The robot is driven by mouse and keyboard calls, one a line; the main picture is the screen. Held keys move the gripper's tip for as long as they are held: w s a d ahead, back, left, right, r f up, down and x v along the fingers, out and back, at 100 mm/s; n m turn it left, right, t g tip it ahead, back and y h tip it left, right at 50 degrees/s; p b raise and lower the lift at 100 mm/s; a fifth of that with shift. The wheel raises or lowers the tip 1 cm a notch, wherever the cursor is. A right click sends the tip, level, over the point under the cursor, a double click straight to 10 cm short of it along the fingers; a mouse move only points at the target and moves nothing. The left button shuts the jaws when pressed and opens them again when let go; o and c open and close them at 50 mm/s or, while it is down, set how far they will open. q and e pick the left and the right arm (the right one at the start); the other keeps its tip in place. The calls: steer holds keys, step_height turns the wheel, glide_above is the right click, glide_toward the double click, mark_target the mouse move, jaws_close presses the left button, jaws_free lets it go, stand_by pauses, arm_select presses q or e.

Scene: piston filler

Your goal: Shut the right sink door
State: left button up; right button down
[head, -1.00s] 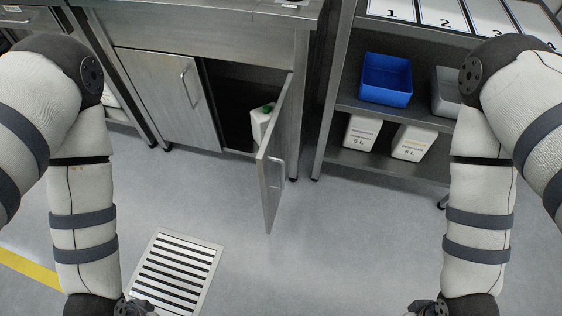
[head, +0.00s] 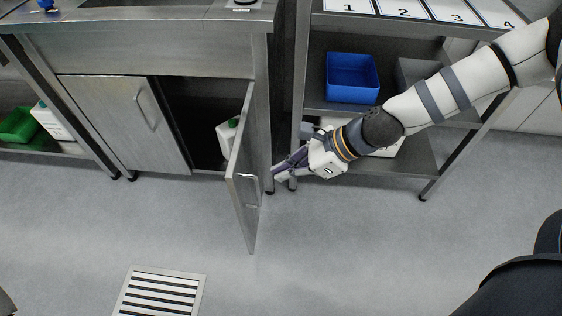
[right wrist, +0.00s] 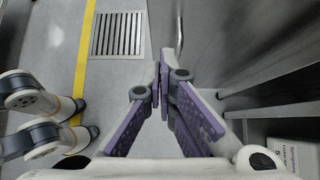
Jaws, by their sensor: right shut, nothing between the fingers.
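The right sink door (head: 243,165) is a flat steel panel standing open, swung out from the sink cabinet (head: 150,52). Its bar handle (head: 249,190) is on the outer face, facing right. My right gripper (head: 280,172) is shut and empty, just right of the door near handle height. A small gap seems to show between fingertips and door. In the right wrist view the purple-padded fingers (right wrist: 163,88) are together, with the door (right wrist: 215,40) and its handle (right wrist: 180,36) ahead and to the right. My left gripper is not in view.
The left sink door (head: 125,120) is shut. A white jug (head: 225,143) with a green cap stands inside the open cabinet. A shelf rack with a blue bin (head: 352,78) stands to the right, under my right arm. The floor around the drain grate (head: 160,292) is clear.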

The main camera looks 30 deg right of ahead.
mark_target(256, 179)
steer(key=w+a+f, duration=0.2)
steer(key=a, duration=0.1)
steer(key=w+a+f+b, duration=0.1)
steer(key=a, duration=0.1)
steer(key=shift+w+a+f, duration=0.25)
steer(key=shift+w, duration=0.1)
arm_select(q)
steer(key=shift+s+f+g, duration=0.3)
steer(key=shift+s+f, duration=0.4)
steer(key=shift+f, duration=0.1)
arm_select(e)
steer(key=shift+w+a, duration=0.25)
steer(key=shift+a, duration=0.15)
